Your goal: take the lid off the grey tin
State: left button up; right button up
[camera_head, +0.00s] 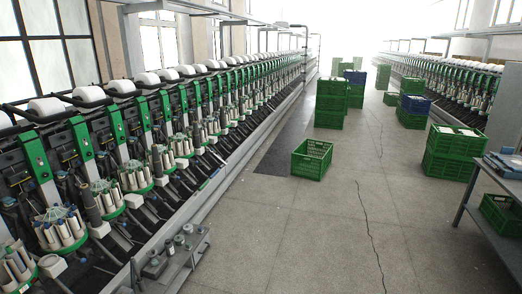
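I cannot make out a grey tin or its lid for certain. Several small grey, round objects (179,240) stand on a low grey ledge (172,275) at the lower left, beside the winding machine. They are too small to tell whether any is a lidded tin. Neither of my grippers shows in the head view.
A long winding machine (110,150) with white cones lines the left side. A green crate (312,160) stands on the floor ahead, with stacked green crates (450,155) to the right. A metal table (490,185) is at the right edge.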

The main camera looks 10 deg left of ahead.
aim_at(188, 227)
jog(key=i+z, duration=0.15)
jog(key=i, duration=2.05)
